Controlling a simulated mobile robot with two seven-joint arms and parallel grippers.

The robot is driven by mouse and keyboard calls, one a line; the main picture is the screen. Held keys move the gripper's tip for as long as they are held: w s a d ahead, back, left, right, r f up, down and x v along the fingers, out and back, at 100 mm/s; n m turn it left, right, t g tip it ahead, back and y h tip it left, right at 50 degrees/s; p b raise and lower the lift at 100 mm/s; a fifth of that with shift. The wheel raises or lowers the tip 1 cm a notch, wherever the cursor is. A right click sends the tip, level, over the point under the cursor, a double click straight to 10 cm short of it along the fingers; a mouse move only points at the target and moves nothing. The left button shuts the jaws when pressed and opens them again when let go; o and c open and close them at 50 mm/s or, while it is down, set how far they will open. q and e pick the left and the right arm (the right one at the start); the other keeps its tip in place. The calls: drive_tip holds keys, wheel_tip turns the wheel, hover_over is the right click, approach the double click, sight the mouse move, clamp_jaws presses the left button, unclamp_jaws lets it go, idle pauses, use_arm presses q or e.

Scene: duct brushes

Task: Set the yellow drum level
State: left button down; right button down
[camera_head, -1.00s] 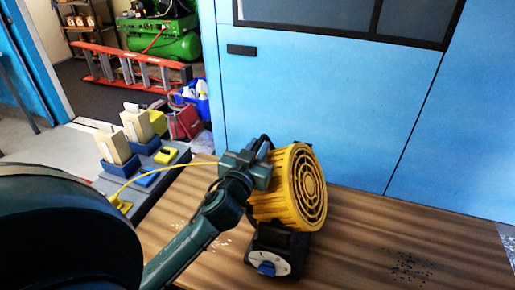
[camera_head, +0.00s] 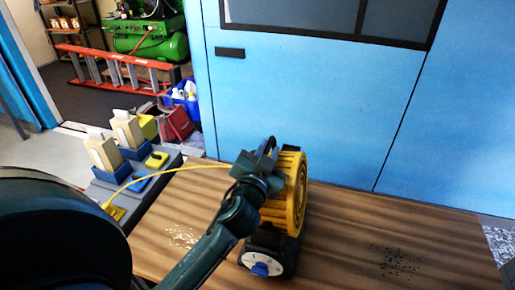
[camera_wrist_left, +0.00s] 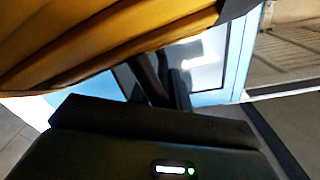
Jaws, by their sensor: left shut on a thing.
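The yellow drum (camera_head: 288,205) is ribbed and sits on a dark stand with a white dial and blue knob (camera_head: 262,268), on the wooden table. Its grille face points right and shows nearly edge-on; the drum looks close to upright, but I cannot tell whether it is exactly level. My left gripper (camera_head: 262,160) is shut at the drum's upper left side; the exact part gripped is hidden by the gripper. In the left wrist view the ribbed yellow drum (camera_wrist_left: 90,40) fills the upper left, close to the dark gripper parts. My right gripper is not in view.
A yellow cable (camera_head: 165,172) runs from the grey tray area on the left toward the drum. Brushes in blue holders (camera_head: 130,135) stand there. Pale bits (camera_head: 183,237) and dark bits (camera_head: 400,262) lie on the table. A blue wall (camera_head: 300,95) stands behind; the table's right side is mostly clear.

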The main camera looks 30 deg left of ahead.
use_arm(q)
drive_tip(key=shift+w+d+r+m, duration=0.1)
drive_tip(key=shift+w+d+m, duration=0.05)
drive_tip(key=shift+d+m, duration=0.35)
drive_tip(key=shift+w+d+r+m, duration=0.1)
drive_tip(key=shift+d+m, duration=0.2)
drive_tip(key=shift+d, duration=0.25)
drive_tip(key=c, duration=1.5)
unclamp_jaws()
drive_tip(key=shift+o, duration=0.2)
drive_tip(key=shift+f, duration=0.1)
